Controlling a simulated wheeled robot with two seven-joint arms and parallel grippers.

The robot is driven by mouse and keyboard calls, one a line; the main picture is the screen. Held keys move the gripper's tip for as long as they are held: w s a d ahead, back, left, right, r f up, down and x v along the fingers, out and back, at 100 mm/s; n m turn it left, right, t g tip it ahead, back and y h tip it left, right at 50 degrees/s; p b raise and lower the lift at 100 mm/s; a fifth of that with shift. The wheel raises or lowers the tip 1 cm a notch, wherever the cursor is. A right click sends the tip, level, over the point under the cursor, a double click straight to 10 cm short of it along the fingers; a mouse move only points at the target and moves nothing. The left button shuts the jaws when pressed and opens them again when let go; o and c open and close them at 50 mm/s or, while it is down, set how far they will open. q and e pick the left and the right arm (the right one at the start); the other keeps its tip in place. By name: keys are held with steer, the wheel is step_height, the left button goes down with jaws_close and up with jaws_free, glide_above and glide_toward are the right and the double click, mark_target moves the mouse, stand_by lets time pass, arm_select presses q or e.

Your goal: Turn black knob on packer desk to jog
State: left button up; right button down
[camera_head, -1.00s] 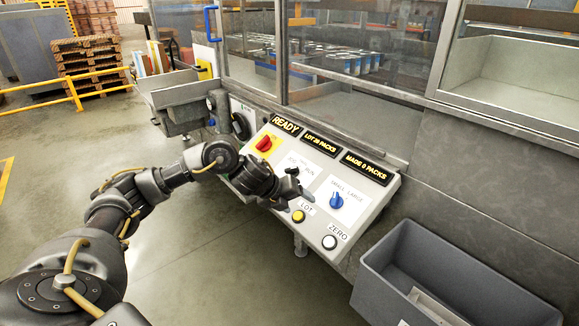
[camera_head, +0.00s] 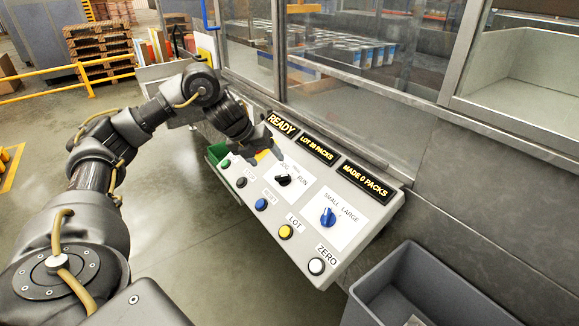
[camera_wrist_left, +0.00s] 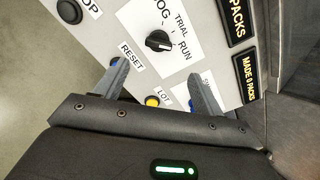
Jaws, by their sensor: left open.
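The black knob (camera_head: 283,180) sits on a white label on the slanted packer desk panel (camera_head: 299,224). The knob also shows in the left wrist view (camera_wrist_left: 158,41), with JOG, TRIAL and RUN printed around it. A small pale mark on it faces the TRIAL/RUN side; its exact setting is hard to tell. My left gripper (camera_head: 270,147) is over the panel's upper left and partly hides the red knob on yellow. In the left wrist view its fingers (camera_wrist_left: 160,86) are spread and empty, with the black knob beyond the gap, apart from them. My right gripper is not in view.
A blue SMALL/LARGE knob (camera_head: 328,216) is right of the black knob. Blue (camera_head: 261,204), yellow (camera_head: 285,231) and white (camera_head: 316,266) buttons line the front edge. Displays and glass rise behind. A grey bin (camera_head: 415,285) stands at lower right.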

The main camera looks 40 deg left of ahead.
mark_target(281, 175)
arm_select(q)
steer(key=x, duration=0.8)
steer(key=shift+w+a+f+b, duration=0.2)
steer(key=shift+w+f+b, duration=0.05)
steer(key=shift+f+b, duration=0.05)
steer(key=shift+x, duration=0.75)
steer(key=shift+c, duration=0.3)
steer(key=c, duration=0.9)
steer(key=shift+c, duration=0.2)
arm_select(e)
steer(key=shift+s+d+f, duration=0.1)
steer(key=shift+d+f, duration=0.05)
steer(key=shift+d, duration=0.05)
